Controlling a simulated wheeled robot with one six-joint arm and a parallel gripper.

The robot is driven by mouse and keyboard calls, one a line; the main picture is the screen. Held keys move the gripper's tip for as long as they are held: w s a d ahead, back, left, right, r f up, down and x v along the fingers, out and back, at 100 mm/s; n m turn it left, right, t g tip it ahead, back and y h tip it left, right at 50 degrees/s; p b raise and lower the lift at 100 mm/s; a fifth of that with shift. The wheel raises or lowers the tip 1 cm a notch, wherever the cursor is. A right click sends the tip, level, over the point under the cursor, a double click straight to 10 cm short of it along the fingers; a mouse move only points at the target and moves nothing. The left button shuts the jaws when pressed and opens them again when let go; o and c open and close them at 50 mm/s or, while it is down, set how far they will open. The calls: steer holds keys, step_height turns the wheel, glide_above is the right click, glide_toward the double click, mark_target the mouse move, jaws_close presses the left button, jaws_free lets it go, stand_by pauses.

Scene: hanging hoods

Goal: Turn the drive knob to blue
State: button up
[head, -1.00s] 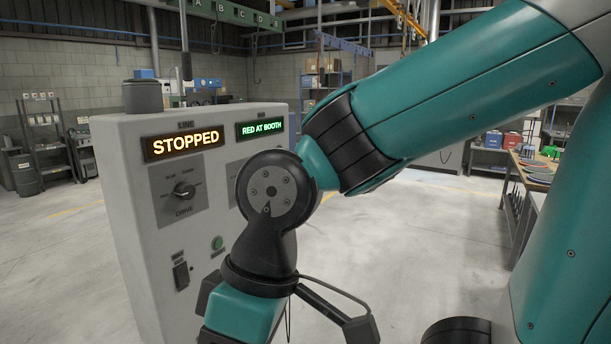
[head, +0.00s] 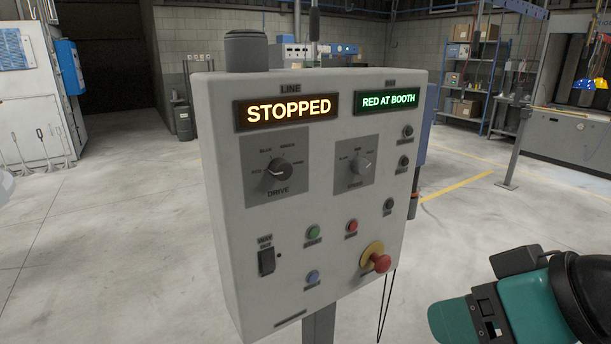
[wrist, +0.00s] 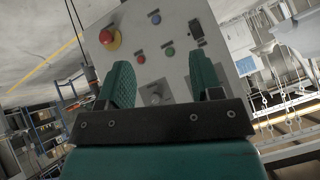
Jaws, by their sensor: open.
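The drive knob (head: 278,171) is a dark knob on a grey square plate at the upper left of the control box front. Small labels reading RED, BLUE and GREEN arc over it. Its pointer seems turned left towards RED, but it is small. My gripper (wrist: 160,60) is open and empty in the wrist view, its teal fingers apart in front of the upside-down panel. A pale knob (wrist: 155,97), likely the speed knob, shows between the fingers. The drive knob is not clearly visible there and is probably behind the right finger.
The box carries a speed knob (head: 362,166), a green button (head: 313,232), a red button (head: 351,226), a blue button (head: 312,277), a switch (head: 266,261) and a red emergency stop (head: 382,263). Displays read STOPPED (head: 288,110) and RED AT BOOTH (head: 389,99).

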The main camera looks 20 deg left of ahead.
steer(key=w+a+r+t+y, duration=0.2)
steer(key=w+a+t+y, duration=0.1)
steer(key=a, duration=0.3)
steer(key=n+t+y, duration=0.1)
steer(key=t+y, duration=0.2)
steer(key=y, duration=0.1)
glide_toward(285, 172)
steer(key=p+x, duration=0.7)
steer(key=p, duration=0.3)
steer(key=shift+w+a+r, duration=0.15)
steer(key=shift+a, duration=0.15)
steer(key=shift+w+a+p, duration=0.3)
steer(key=shift+p, duration=0.05)
steer(key=c, duration=0.9)
